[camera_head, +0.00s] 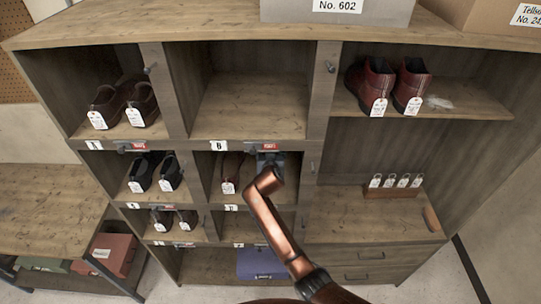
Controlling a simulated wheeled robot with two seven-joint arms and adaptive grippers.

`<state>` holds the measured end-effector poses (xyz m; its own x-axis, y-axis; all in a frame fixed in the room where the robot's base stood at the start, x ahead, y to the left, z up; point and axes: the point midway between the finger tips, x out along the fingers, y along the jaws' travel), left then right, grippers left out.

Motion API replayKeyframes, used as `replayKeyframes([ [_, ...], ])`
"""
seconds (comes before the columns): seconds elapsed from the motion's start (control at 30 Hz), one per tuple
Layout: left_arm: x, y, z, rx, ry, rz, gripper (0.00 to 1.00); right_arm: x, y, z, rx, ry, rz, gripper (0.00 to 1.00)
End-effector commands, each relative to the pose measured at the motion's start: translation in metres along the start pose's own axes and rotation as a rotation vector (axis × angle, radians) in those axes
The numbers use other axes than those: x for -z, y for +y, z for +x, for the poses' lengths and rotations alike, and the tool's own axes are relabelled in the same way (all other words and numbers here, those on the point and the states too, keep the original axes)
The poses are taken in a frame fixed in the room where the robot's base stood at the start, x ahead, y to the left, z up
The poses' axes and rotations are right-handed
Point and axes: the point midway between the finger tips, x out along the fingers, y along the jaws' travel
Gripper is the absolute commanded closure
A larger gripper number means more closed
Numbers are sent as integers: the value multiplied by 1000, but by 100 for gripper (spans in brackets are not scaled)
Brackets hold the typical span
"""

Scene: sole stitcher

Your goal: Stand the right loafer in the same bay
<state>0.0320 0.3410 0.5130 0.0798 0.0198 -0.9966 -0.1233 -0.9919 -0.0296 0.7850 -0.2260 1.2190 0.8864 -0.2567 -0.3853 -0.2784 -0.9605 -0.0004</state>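A brown shoe with a white tag (229,175) stands in the middle bay of the middle column, in the left part of that bay. My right arm comes in from the bottom, and my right gripper (268,160) is at the front of the same bay, to the right of the shoe. Some brown shows between the tagged shoe and the gripper; I cannot tell whether it is a second loafer. My wrist hides the fingertips and whatever is in front of them. My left gripper is not in view.
Pairs of tagged shoes fill the left-column bays, such as the dark pair (157,173). Red shoes (386,82) stand on the upper right shelf. The bay above (250,105) is empty. A blue box (261,263) sits at the bottom. Bay dividers are close to my gripper.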

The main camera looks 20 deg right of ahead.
Motion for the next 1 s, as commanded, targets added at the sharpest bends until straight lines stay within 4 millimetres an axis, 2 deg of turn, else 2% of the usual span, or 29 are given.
replayKeyframes([
  [0.03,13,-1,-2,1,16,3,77,0,0,5,0,4,-3,86],
  [0.1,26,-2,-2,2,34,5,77,-3,-1,11,0,5,-1,86],
  [0.23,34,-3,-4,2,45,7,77,-7,-1,19,1,5,-2,86],
  [0.5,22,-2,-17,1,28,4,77,-34,-1,33,2,5,-1,86],
  [0.73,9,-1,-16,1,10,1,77,-38,-1,34,2,5,0,86],
  [0.77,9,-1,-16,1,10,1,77,-40,-1,34,1,1,0,46],
  [1.0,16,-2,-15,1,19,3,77,-39,-1,34,1,1,0,29],
])
